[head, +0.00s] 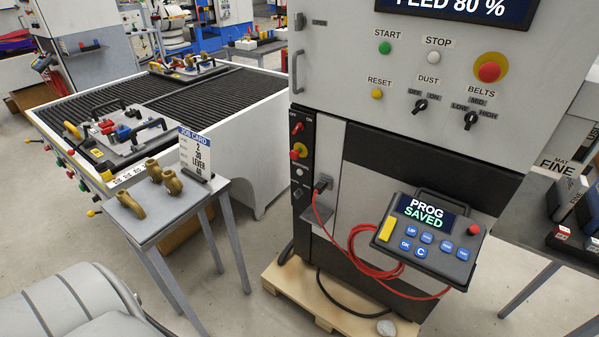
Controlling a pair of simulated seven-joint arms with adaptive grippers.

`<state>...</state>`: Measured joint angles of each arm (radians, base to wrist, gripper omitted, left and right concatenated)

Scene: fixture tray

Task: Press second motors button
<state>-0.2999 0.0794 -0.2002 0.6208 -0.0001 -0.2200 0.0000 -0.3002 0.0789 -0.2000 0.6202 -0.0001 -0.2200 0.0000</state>
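The grey machine's panel (340,60) carries a green START button (385,48), a white STOP button (433,57), a yellow RESET button (377,94) and a red mushroom button (489,71) on yellow. Black DUST (420,106) and BELTS (475,114) knobs sit below. A hand pendant (382,243) hangs lower, its screen (425,212) reading PROG SAVED, with several blue keys, a yellow bar and a red button (473,229). A narrow black side strip (301,160) holds a red switch and a red-on-yellow knob. I read no motors label anywhere. Neither gripper is in view.
A red cable (352,262) loops before the machine. A wooden pallet (292,290) lies under it.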

